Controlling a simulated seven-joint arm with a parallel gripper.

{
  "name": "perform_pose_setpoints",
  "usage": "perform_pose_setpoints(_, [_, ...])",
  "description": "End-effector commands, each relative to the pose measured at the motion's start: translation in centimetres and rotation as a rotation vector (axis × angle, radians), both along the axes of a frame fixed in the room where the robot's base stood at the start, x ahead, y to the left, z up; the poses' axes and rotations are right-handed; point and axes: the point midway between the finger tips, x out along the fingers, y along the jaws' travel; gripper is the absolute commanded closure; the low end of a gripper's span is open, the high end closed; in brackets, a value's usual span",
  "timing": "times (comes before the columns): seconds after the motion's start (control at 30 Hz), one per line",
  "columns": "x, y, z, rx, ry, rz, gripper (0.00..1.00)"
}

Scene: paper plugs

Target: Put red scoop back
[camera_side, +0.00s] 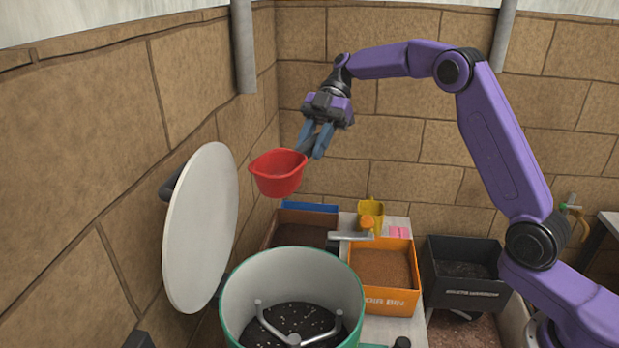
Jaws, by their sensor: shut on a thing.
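The red scoop (278,174) is a red cup-shaped scoop with a grey handle. My gripper (316,140) is shut on the handle and holds the scoop in the air, its bowl to the lower left of the fingers. The scoop is well above the bins and, in the picture, above and behind the round mixing drum. Its bowl looks roughly upright; I cannot see whether anything is inside.
The open drum (236,290) holds dark material and a stirrer; its round lid (200,228) stands open at left. Behind are a brown bin (270,232), an orange bin (388,300), a yellow scoop (371,215) and a black crate (464,294). A brick wall (400,150) closes the back.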

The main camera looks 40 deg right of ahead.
Motion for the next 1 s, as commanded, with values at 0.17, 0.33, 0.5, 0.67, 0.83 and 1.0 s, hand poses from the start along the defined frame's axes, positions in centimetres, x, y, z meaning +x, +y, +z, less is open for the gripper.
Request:
perform_pose_setpoints(0.17, [1.6,-1.6,1.9,0.002,0.001,-0.347,1.00])
perform_pose_setpoints(0.33, [2.6,-2.5,2.0,0.001,0.004,-0.609,1.00])
perform_pose_setpoints(0.5, [3.2,-3.2,1.0,0.000,0.007,-0.854,1.00])
perform_pose_setpoints(0.67, [3.4,-4.0,-0.3,0.000,0.007,-1.070,1.00])
perform_pose_setpoints(0.83, [3.1,-5.4,-1.6,0.000,0.007,-1.297,1.00])
perform_pose_setpoints(1.0, [2.5,-7.0,-2.6,0.000,0.006,-1.492,1.00])
